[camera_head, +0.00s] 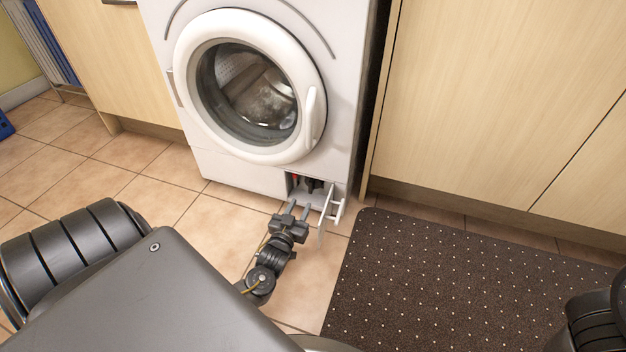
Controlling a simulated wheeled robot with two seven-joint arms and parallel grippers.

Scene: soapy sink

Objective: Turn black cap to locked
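The black cap (314,185) shows small and dark inside the open compartment at the bottom right of the white washing machine (240,176). Its turned position is too small to tell. The compartment's white flap (333,208) hangs open to the right of the opening. My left gripper (298,207) is just in front of the compartment, with its two fingers apart and pointing toward the opening. Nothing shows between the fingers. My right gripper is not in view; only a dark part of my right arm shows at the lower right edge.
A red part (295,178) sits at the left of the compartment. The machine's round door (250,88) is closed. Wooden cabinets (490,100) stand on both sides. A dark dotted mat (440,285) lies at the right. Tiled floor (150,195) is clear at the left.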

